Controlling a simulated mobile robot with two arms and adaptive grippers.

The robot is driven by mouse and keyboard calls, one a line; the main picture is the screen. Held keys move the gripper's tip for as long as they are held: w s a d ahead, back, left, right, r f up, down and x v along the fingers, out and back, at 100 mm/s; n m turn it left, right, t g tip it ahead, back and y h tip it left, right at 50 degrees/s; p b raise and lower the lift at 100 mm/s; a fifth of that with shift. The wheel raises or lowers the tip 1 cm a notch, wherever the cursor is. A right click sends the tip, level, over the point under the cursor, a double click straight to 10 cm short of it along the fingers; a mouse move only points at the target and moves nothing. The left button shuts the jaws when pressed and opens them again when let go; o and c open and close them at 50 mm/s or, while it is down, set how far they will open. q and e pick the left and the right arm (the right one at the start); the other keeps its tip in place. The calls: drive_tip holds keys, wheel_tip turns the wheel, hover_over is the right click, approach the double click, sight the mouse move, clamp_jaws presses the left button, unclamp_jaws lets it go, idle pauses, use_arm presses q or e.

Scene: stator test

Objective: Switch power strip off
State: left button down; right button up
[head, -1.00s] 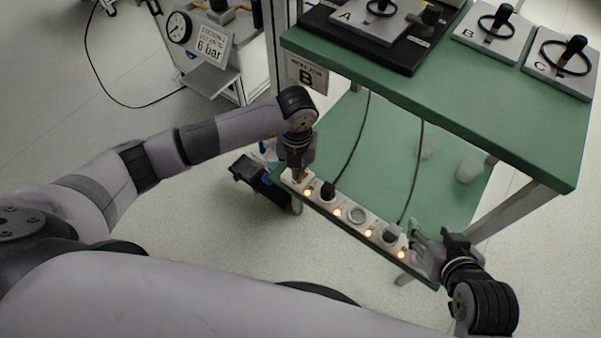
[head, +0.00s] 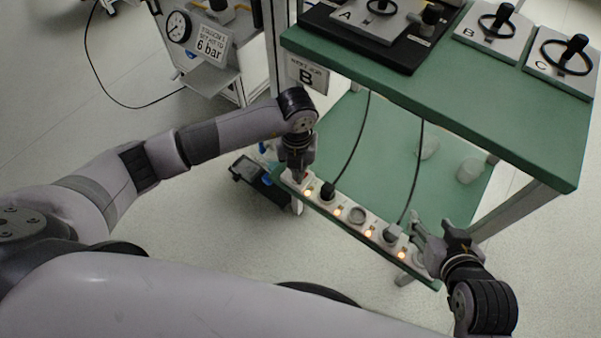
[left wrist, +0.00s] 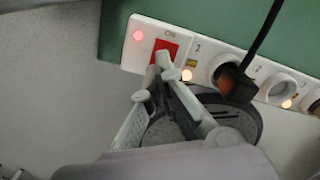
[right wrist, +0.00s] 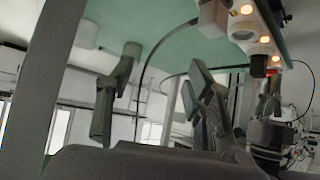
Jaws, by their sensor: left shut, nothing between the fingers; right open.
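The white power strip (head: 357,215) lies along the front edge of the green lower shelf. In the left wrist view the red switch (left wrist: 170,46), marked ON, is at the strip's end beside a lit red lamp (left wrist: 138,35). My left gripper (head: 297,176) is shut and empty, with its fingertips (left wrist: 164,64) at the switch's lower edge; whether they touch it I cannot tell. My right gripper (head: 417,240) is open and empty at the strip's right end; its spread fingers show in the right wrist view (right wrist: 160,75).
The green upper shelf (head: 470,100) overhangs the lower shelf (head: 375,150) and carries valve plates A, B and C. Two pale cups stand towards the lower shelf's right side, one of them here (head: 470,170).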

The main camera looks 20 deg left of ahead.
use_arm(q)
drive_tip(key=shift+f+b, duration=0.3)
drive_tip(key=shift+f, duration=0.2)
use_arm(e)
drive_tip(key=shift+w+a+r+t+y, duration=0.15)
drive_tip(key=shift+w+a+r+t, duration=0.1)
drive_tip(key=shift+w+r+t, duration=0.2)
drive_tip(key=shift+w+a+r+t+y, duration=0.15)
drive_tip(key=shift+w+a+r+t, duration=0.15)
drive_tip(key=shift+w+r, duration=0.25)
idle(0.6)
use_arm(q)
drive_tip(key=shift+r+p, duration=0.55)
drive_tip(key=shift+r, duration=0.1)
drive_tip(key=shift+r+p, duration=0.45)
drive_tip(key=shift+r, duration=0.1)
drive_tip(key=shift+r+p, duration=1.15)
drive_tip(key=shift+r, duration=0.15)
drive_tip(key=shift+r+p, duration=0.6)
drive_tip(key=shift+r, duration=0.45)
use_arm(e)
drive_tip(key=s+d+f+g+h, duration=0.2)
drive_tip(key=s+d+f+g, duration=0.2)
drive_tip(key=s+f+g, duration=0.3)
drive_tip(key=shift+s+f, duration=0.65)
drive_tip(key=shift+s, duration=1.45)
drive_tip(key=shift+g, duration=0.25)
